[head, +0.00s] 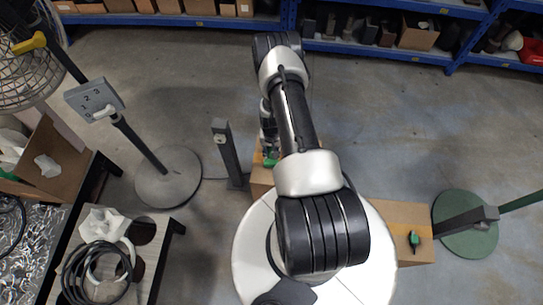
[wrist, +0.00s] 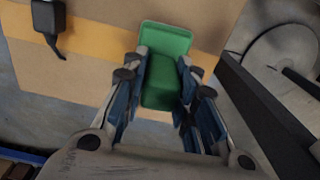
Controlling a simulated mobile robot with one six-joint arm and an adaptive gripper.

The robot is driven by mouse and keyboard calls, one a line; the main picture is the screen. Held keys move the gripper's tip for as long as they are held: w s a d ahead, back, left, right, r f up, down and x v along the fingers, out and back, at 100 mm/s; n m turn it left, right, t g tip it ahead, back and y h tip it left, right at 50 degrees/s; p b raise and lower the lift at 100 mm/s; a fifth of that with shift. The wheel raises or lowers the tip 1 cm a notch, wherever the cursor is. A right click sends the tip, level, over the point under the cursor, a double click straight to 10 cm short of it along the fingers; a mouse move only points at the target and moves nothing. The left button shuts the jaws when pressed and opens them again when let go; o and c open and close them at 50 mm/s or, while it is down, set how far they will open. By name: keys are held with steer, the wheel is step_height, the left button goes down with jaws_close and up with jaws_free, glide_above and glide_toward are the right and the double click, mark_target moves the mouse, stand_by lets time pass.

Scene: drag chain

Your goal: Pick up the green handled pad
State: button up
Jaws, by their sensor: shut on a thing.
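The green handled pad (wrist: 164,78) shows in the wrist view between the fingers of my gripper (wrist: 160,100). The fingers are shut on it from both sides, and its far end sticks out beyond the fingertips. Behind it is a cardboard box (wrist: 100,75) with an orange tape strip. I cannot tell whether the pad touches the box. In the head view, a small green part of the pad (head: 270,162) shows at my gripper (head: 269,153), above the box (head: 260,183). My arm hides much of this area.
A black plug-like object (wrist: 47,22) lies on the box in the wrist view. A dark post (head: 228,153) stands left of my gripper, near a fan stand base (head: 168,178). Another box (head: 405,215) at right holds a small green and black object (head: 414,239). Blue shelving (head: 395,50) lines the back.

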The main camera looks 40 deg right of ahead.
steer(key=shift+c, duration=0.6)
steer(key=shift+r, duration=0.25)
step_height(320, 180, up, 20)
steer(key=p, duration=0.6)
steer(key=shift+f, duration=0.2)
